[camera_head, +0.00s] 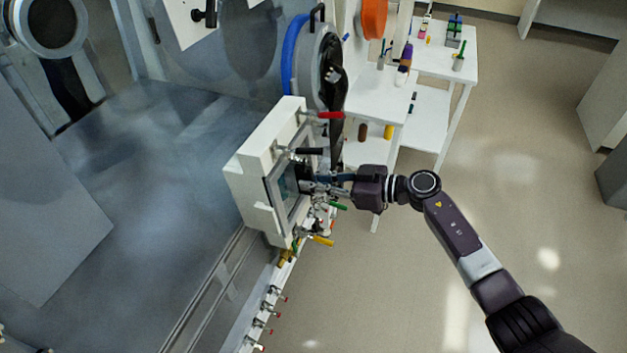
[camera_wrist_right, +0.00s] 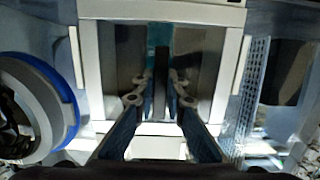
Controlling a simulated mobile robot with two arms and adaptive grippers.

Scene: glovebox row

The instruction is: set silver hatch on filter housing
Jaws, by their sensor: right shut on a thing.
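The white, boxy filter housing (camera_head: 253,160) juts out from the glovebox front in the middle of the head view. Its pale frame also surrounds the centre of the right wrist view (camera_wrist_right: 92,70). The silver hatch (camera_head: 275,200) is a flat panel at the housing's open face, and it fills that frame in the wrist view (camera_wrist_right: 124,65). My right gripper (camera_head: 308,183) is shut on the hatch's dark upright handle (camera_wrist_right: 161,75). The hatch looks roughly square to the frame. I cannot tell whether it touches the housing all round. My left gripper is not in view.
A red-handled clamp (camera_head: 330,115) and a black-handled clamp (camera_head: 308,151) stick out beside the housing. A round port with a blue ring (camera_head: 291,55) and hanging dark glove stands behind. White shelves (camera_head: 375,95) stand beyond; the floor at right is clear.

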